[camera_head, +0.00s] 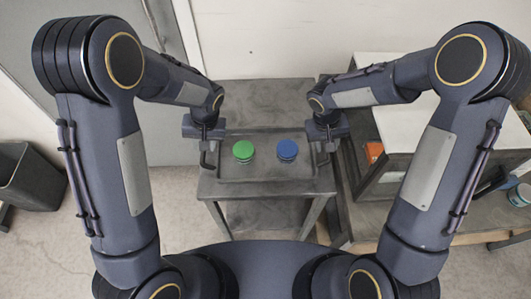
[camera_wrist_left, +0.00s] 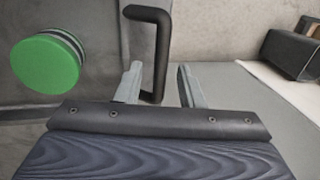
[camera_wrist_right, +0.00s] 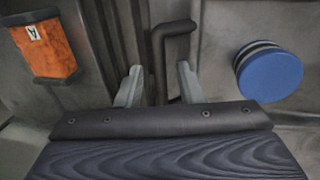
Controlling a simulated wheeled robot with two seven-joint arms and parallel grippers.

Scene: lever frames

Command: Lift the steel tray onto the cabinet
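The steel tray (camera_head: 265,172) lies flat on a small grey table (camera_head: 262,189). On it stand a green round object (camera_head: 243,150) and a blue round object (camera_head: 287,149). My left gripper (camera_head: 208,144) is at the tray's left handle; in the left wrist view the black handle (camera_wrist_left: 158,45) runs between its spread fingers (camera_wrist_left: 160,85). My right gripper (camera_head: 325,144) is at the right handle; in the right wrist view that handle (camera_wrist_right: 160,60) also shows between spread fingers (camera_wrist_right: 160,85). Neither gripper visibly touches its handle. A cabinet with a white top (camera_head: 400,130) stands at right.
A dark bin (camera_head: 30,178) stands on the floor at far left. A wall closes the back. A teal-and-white container (camera_head: 519,194) is at far right.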

